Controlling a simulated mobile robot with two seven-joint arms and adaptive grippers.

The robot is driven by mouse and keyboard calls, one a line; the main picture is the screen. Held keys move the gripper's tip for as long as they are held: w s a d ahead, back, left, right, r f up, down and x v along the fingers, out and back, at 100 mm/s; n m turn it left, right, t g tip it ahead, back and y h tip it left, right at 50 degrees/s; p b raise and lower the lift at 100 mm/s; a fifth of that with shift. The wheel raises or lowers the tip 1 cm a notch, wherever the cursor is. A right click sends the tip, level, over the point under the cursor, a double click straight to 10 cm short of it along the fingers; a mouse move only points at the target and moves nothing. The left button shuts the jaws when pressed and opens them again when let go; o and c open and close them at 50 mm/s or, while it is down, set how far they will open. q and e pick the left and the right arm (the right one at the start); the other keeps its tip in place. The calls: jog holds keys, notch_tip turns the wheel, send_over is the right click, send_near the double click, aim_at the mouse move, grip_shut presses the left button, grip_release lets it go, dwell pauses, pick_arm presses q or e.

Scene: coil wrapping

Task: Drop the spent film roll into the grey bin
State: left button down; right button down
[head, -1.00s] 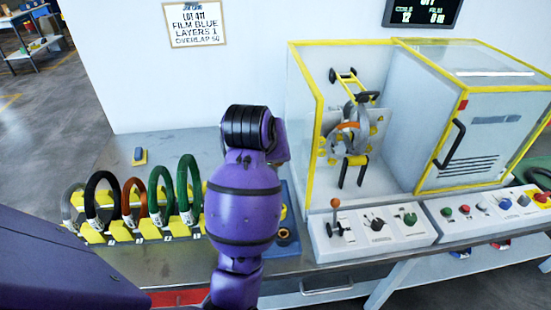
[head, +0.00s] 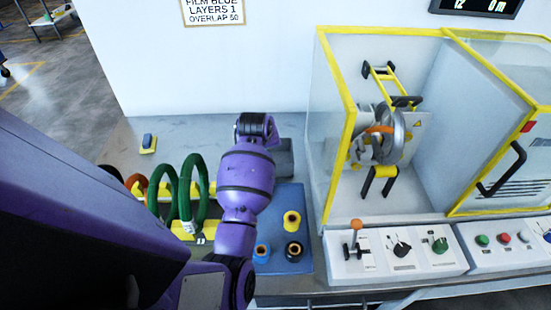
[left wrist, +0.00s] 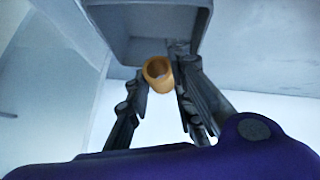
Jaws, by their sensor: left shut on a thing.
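The spent film roll (left wrist: 158,72) is a hollow orange-tan core in the left wrist view. My left gripper (left wrist: 160,80) is shut on it, with one dark finger on each side. A grey open box that looks like the grey bin (left wrist: 142,48) is just beyond the roll at the top of that view. In the head view my purple left arm hides the gripper and roll. A grey shape (head: 284,158) shows partly behind the arm on the table; I cannot tell whether it is the bin. My right gripper is not in view.
Green coils (head: 194,188) sit in a yellow rack at left. The yellow-framed wrapping machine (head: 322,130) and its control panel stand at right.

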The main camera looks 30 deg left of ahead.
pick_arm(q)
notch_tip(320, 180, down, 3)
jog(key=shift+r, duration=0.1)
jog(key=shift+f, duration=0.4)
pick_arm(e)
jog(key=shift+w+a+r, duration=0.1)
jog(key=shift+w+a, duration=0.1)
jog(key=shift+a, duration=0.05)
pick_arm(q)
jog(key=c, duration=1.5)
grip_release()
jog(key=shift+w, duration=0.1)
jog(key=shift+o, duration=0.2)
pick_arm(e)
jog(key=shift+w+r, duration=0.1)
pick_arm(q)
jog(key=v, duration=1.2)
